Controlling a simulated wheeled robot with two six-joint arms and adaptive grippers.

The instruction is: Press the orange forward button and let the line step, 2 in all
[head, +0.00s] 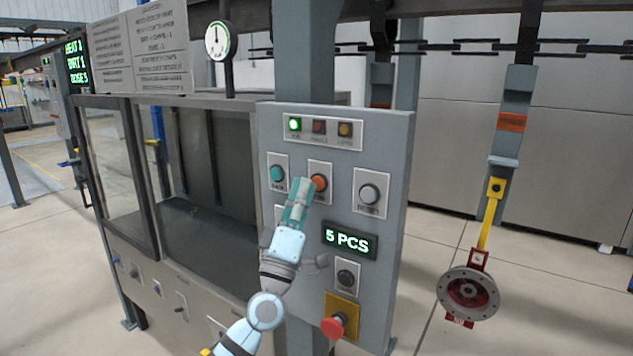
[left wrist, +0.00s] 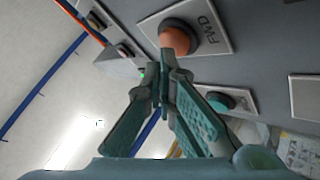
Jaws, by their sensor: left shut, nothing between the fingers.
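The orange forward button (head: 319,183) sits on the grey control panel (head: 392,150), right of the green button (head: 277,174). My left gripper (head: 302,184) is shut and empty, its tips just left of the orange button in the head view. In the left wrist view the orange button (left wrist: 176,40), on a plate marked FWD, lies just beyond the shut fingertips (left wrist: 162,75). I cannot tell whether the tips touch it. The panel's display (head: 348,241) reads 5 PCS and a green lamp (head: 294,124) is lit. My right gripper is not in view.
A grey button (head: 369,194) sits to the right, and a red mushroom button (head: 333,327) stands out on a yellow plate below. A hook (head: 488,225) with a round metal part (head: 468,294) hangs from the overhead line at the right. A glazed cabinet (head: 115,180) stands left.

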